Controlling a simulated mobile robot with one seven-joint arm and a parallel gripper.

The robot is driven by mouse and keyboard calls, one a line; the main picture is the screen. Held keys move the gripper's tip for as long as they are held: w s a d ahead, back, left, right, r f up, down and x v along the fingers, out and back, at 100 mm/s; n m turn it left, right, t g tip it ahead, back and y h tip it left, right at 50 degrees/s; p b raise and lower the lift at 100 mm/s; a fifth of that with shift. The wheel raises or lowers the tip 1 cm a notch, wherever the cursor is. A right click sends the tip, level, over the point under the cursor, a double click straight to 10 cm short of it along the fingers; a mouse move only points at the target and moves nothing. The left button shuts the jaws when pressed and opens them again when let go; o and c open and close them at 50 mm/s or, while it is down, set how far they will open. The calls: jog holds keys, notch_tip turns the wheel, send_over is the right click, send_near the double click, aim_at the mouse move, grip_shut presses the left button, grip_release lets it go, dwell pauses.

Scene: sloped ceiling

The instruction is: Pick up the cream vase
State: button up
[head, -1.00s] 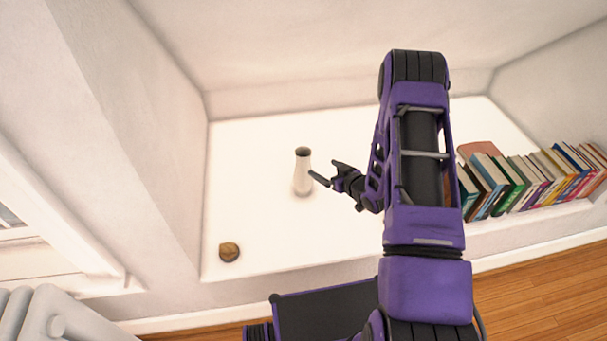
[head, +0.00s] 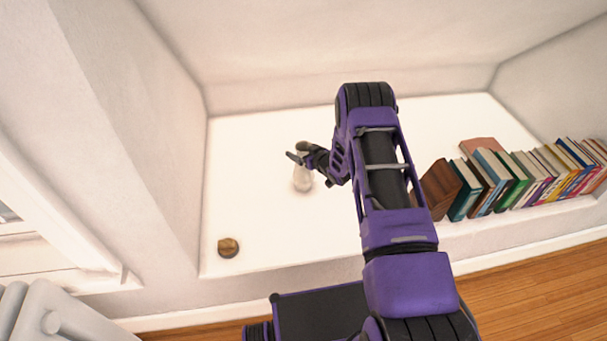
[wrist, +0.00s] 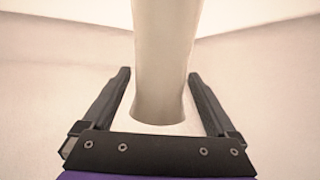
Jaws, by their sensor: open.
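The cream vase (head: 303,181) stands upright on the white shelf (head: 248,180) in the head view. My gripper (head: 298,157) is at the vase's upper part and hides some of its neck. In the wrist view the vase (wrist: 166,65) rises between the two fingers of my gripper (wrist: 160,80). The fingers are open, one on each side of the vase, with a visible gap on both sides. The top of the vase is cut off in the wrist view.
A small brown round object (head: 228,247) sits at the front left of the shelf. A row of books (head: 520,178) with a brown wooden bookend (head: 440,188) stands on the right. Walls close the shelf at the back and sides.

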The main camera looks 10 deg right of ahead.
jog(key=shift+x, duration=0.9)
grip_shut()
jog(key=shift+w, duration=0.1)
